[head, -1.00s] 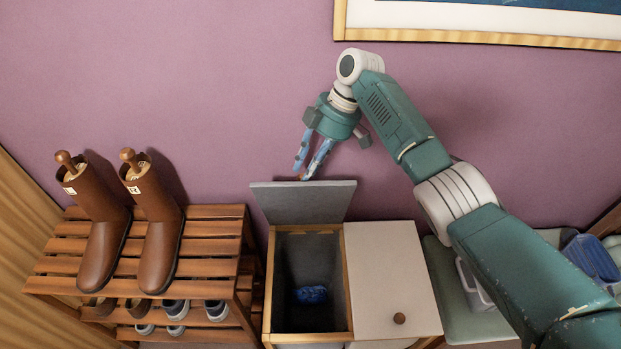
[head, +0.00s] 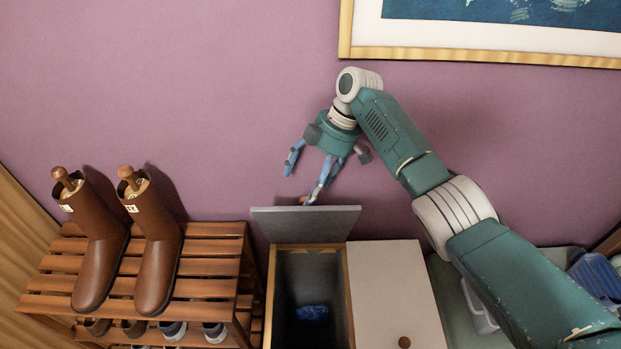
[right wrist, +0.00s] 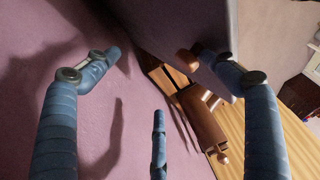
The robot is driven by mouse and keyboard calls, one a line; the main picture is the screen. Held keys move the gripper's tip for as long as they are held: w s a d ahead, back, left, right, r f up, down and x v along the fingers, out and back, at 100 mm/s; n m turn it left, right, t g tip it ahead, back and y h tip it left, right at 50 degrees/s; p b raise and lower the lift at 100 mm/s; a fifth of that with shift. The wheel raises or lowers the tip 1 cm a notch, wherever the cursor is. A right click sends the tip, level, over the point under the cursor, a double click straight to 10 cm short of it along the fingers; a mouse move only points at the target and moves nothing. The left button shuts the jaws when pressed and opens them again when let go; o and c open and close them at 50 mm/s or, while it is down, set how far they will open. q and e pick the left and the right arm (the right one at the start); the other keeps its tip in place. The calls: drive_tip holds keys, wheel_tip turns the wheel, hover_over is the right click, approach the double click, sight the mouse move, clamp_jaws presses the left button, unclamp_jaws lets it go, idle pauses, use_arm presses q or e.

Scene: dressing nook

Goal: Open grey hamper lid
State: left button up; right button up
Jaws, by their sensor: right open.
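The grey hamper lid (head: 305,223) stands raised at the back of the hamper's left compartment, near the purple wall. The compartment (head: 290,285) is open, with a blue item (head: 313,313) inside. My right gripper (head: 300,186) is open and empty, its fingers spread above and behind the lid's upper edge. In the right wrist view the lid (right wrist: 190,35) is a dark panel near the right-hand finger, with its brown knob (right wrist: 187,59) by that finger. Whether a finger touches the lid is unclear. My left gripper is not in view.
A white lid (head: 390,290) with a round brown knob (head: 404,342) covers the hamper's right compartment. A slatted wooden rack (head: 210,265) with brown boots (head: 155,245) and shoes stands left. A framed picture (head: 480,57) hangs above. A blue container (head: 597,275) sits at right.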

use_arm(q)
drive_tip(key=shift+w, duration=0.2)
use_arm(e)
drive_tip(key=shift+d+f, duration=0.1)
drive_tip(key=shift+f, duration=0.35)
drive_tip(key=shift+c, duration=0.2)
drive_tip(key=shift+r, duration=0.15)
drive_tip(key=shift+c, duration=0.2)
drive_tip(key=shift+w+d+r, duration=0.1)
drive_tip(key=shift+d+r, duration=0.05)
drive_tip(key=shift+r, duration=0.15)
drive_tip(key=shift+c, duration=0.8)
drive_tip(key=v, duration=1.1)
drive_tip(key=shift+r, duration=0.4)
drive_tip(key=c, duration=0.3)
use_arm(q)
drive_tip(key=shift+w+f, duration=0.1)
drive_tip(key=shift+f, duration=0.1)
use_arm(e)
drive_tip(key=shift+r, duration=0.1)
